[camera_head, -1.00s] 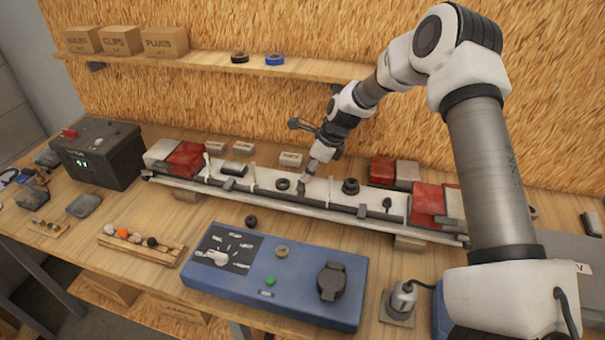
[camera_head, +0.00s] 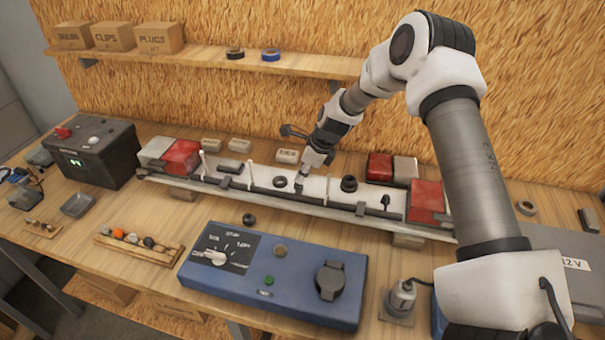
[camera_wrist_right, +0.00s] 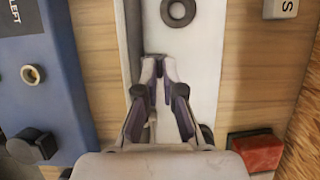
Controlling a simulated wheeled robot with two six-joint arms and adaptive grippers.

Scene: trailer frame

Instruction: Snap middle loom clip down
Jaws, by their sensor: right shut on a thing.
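The pale trailer frame rail (camera_head: 320,187) lies across the bench with a dark loom strip along its front edge. The right gripper points down at the front edge of the rail. In the right wrist view its fingers (camera_wrist_right: 158,68) are closed in at the rail's edge. What they grip is mostly hidden, but it is at the middle clip's place. My left gripper is not in view.
Thin white posts (camera_head: 249,173) stand to the left. Red lamps (camera_head: 181,157) sit near the ends.

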